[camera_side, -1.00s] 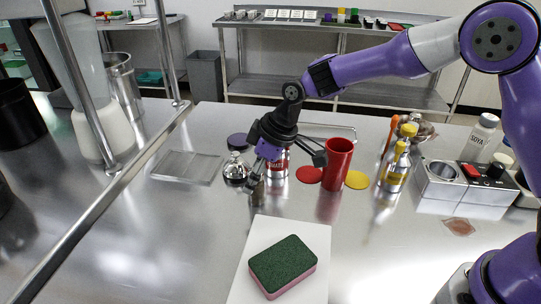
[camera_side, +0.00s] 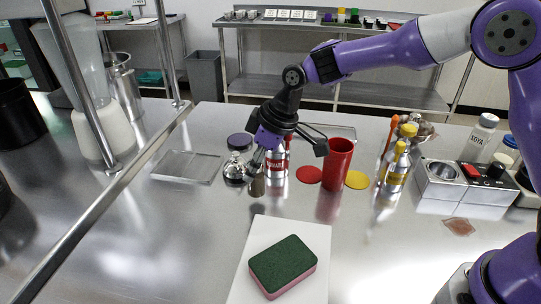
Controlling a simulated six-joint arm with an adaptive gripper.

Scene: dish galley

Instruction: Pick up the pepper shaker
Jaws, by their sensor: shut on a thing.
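A small dark brownish-grey cylinder, which looks like the pepper shaker (camera_side: 257,187), is held at the tips of my gripper (camera_side: 261,168). My gripper points down and is shut on it. Its top is hidden by the fingers. It appears a little above the steel counter, with a dark reflection below it.
A silver bell-shaped item (camera_side: 234,170) is close on the left. A red-labelled can (camera_side: 279,165) is just behind, partly hidden. A red cup (camera_side: 337,165) and yellow-capped bottles (camera_side: 396,168) stand to the right. A sponge (camera_side: 283,266) lies on a white board (camera_side: 316,236) in front.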

